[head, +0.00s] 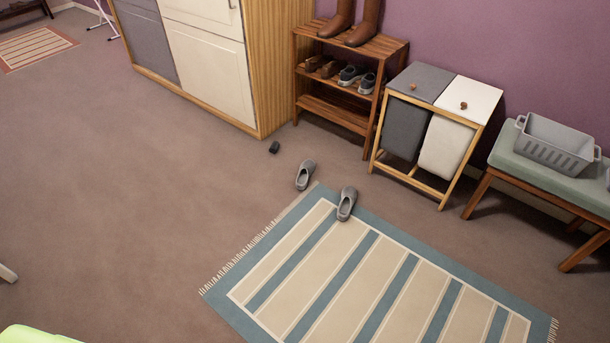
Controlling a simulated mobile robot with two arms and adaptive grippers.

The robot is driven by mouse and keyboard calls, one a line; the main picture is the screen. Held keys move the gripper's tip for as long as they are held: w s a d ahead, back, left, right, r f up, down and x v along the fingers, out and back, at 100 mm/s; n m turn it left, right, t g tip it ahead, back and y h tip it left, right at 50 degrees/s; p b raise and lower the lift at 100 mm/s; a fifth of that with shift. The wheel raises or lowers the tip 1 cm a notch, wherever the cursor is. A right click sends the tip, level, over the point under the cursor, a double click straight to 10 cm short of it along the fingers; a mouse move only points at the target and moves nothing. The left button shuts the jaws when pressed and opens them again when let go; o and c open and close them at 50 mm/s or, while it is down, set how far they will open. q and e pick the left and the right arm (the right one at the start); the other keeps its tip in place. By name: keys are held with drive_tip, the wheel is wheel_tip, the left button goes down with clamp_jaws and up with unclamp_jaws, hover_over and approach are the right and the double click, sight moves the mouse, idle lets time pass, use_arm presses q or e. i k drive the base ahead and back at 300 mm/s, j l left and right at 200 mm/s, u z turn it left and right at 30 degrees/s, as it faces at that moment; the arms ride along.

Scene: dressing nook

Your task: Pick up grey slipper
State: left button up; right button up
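Two grey slippers show in the head view. One grey slipper (305,175) lies on the brown floor just beyond the far corner of the striped rug. The other grey slipper (347,203) lies to its right and nearer, at the rug's far edge, on the blue border. The two are apart, with open floor around the first. Neither of my grippers is in view, and nothing is seen touching the slippers.
A striped rug (342,257) covers the near right floor. A small dark object (274,147) lies near the cabinet (215,60). Behind are a wooden shoe rack (335,110), a laundry hamper (407,130) and a bench (545,178) with a grey basket (557,143).

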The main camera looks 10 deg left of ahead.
sight(307, 168)
drive_tip(key=i+l, duration=0.25)
drive_tip(key=i, duration=0.3)
drive_tip(key=i+l+u, duration=0.15)
drive_tip(key=i, duration=0.35)
drive_tip(key=i+l, duration=0.4)
drive_tip(key=i+u, duration=0.05)
drive_tip(key=i, duration=0.05)
